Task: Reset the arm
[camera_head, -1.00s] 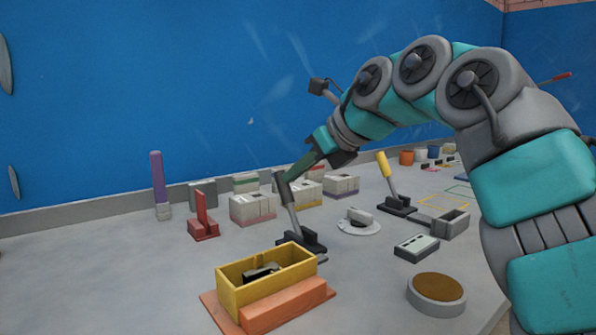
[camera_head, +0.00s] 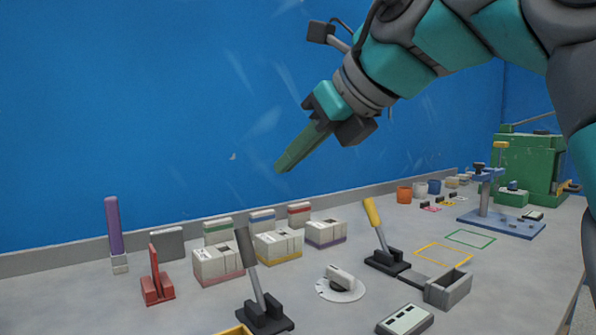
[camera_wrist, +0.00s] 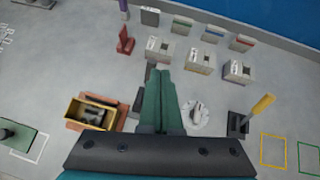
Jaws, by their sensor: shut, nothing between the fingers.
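My gripper (camera_head: 283,166) has long green fingers that lie together, shut and empty. In the head view it hangs in the air against the blue wall, well above the table and apart from everything on it. It also shows in the wrist view (camera_wrist: 160,78), pointing down over the table. A lever with a grey handle (camera_head: 252,270) stands below it. In the wrist view the fingers partly hide this lever.
White-grey boxes (camera_head: 217,264) stand in rows along the wall. A purple stick (camera_head: 114,225), red lever (camera_head: 155,280), round dial (camera_head: 340,285) and yellow-handled lever (camera_head: 383,245) stand on the table. The yellow bin (camera_wrist: 77,112) is at left in the wrist view. A green machine (camera_head: 530,165) stands at far right.

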